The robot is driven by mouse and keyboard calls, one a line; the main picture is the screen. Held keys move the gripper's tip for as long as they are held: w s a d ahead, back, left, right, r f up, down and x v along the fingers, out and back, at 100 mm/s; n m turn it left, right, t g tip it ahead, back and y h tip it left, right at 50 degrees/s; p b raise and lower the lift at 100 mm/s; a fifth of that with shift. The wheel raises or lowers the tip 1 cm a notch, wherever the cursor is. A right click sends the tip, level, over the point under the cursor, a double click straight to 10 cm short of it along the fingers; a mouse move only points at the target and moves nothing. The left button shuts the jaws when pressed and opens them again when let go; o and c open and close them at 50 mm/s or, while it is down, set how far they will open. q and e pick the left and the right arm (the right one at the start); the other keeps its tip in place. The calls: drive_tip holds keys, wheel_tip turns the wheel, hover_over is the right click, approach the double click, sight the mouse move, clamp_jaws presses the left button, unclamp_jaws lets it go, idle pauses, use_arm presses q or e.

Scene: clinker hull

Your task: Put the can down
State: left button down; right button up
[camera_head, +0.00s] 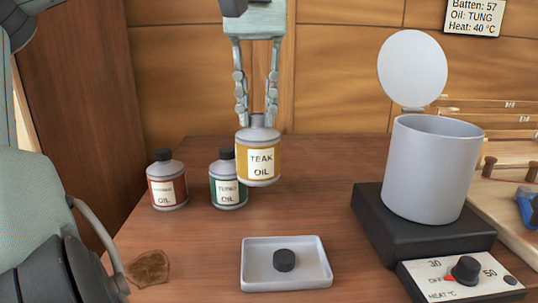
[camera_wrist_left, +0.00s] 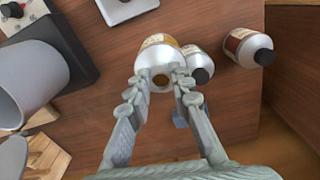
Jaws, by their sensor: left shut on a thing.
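The can hangs upright, a little above the table, partly in front of the green-labelled can. In the left wrist view, the can (camera_wrist_left: 158,58) sits between the fingertips of my left gripper (camera_wrist_left: 160,84), its open mouth toward the camera. My right gripper is not in view.
A green-labelled can (camera_head: 226,188) and a red-labelled can (camera_head: 167,185) stand capped on the table (camera_head: 200,255). A white tray (camera_head: 318,270) holds a black cap (camera_head: 284,260). A grey pot (camera_head: 430,170) stands on a black heater (camera_head: 385,225) at right.

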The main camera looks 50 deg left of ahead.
use_arm(q)
drive_tip(key=w+a+f, duration=0.3)
drive_tip(key=w+f, duration=0.3)
drive_tip(key=f, duration=0.2)
drive_tip(key=shift+w, duration=0.3)
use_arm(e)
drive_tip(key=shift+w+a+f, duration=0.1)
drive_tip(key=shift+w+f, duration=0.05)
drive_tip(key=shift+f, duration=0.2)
use_arm(q)
drive_tip(key=shift+f, duration=0.15)
drive_tip(key=c, duration=1.3)
unclamp_jaws()
drive_tip(key=shift+c, duration=0.2)
wheel_tip(320, 180, up, 12)
drive_tip(key=p, duration=0.1)
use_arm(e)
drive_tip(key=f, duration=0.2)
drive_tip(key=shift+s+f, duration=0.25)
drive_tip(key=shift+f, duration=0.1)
